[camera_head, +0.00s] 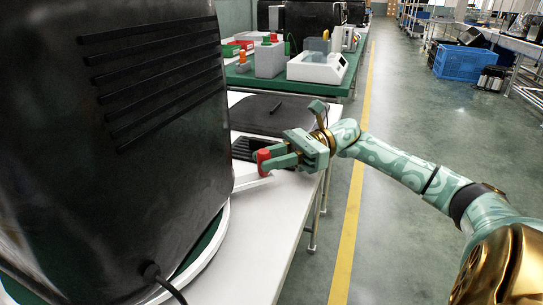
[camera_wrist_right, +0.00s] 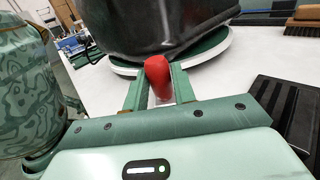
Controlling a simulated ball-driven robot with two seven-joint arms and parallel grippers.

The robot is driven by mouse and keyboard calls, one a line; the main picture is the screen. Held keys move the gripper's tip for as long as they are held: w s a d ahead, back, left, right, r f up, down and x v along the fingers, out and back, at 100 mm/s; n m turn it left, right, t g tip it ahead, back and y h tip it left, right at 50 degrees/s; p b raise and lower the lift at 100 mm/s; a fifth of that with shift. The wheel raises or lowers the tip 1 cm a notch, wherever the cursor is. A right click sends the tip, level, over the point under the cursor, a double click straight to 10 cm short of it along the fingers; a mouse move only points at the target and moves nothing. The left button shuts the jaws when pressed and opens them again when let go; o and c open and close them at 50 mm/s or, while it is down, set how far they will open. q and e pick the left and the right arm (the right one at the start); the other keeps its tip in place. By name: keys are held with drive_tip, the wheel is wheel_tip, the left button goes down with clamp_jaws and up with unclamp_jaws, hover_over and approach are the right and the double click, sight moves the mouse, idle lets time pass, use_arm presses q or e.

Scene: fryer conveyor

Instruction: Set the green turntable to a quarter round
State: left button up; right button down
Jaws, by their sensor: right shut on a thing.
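The green turntable (camera_head: 206,243) with a white rim sits on the white table at the left, mostly hidden under a large black appliance (camera_head: 150,120). Its edge also shows in the wrist view (camera_wrist_right: 214,43), beneath the appliance. A pale bar (camera_head: 250,184) reaches from the rim side toward a red handle (camera_head: 263,163). My right gripper (camera_head: 268,160) is shut on the red handle, which stands between its two fingers in the wrist view (camera_wrist_right: 158,76). Whether handle and bar join is hidden by the fingers. My left gripper is not in view.
A black ridged pad (camera_head: 245,148) and a flat black item (camera_head: 268,113) lie on the white table (camera_head: 255,235) near my right gripper. A cable (camera_head: 168,285) hangs from the appliance. A brush (camera_wrist_right: 303,22) lies at the wrist view's upper right. The aisle right of the table is clear.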

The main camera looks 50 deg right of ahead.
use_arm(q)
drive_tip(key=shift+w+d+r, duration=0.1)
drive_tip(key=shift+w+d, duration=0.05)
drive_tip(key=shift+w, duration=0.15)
use_arm(e)
drive_tip(key=c, duration=2.2)
unclamp_jaws()
drive_tip(key=shift+w+d+r+t, duration=0.3)
drive_tip(key=shift+w+d+r, duration=0.15)
drive_tip(key=shift+w+d, duration=0.2)
drive_tip(key=c, duration=2.1)
unclamp_jaws()
drive_tip(key=shift+w, duration=0.1)
drive_tip(key=shift+c, duration=0.2)
drive_tip(key=o, duration=1)
drive_tip(key=shift+w+a+f, duration=0.1)
drive_tip(key=shift+w, duration=0.05)
drive_tip(key=shift+w+f, duration=0.1)
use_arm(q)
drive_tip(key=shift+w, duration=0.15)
use_arm(e)
drive_tip(key=shift+f, duration=0.1)
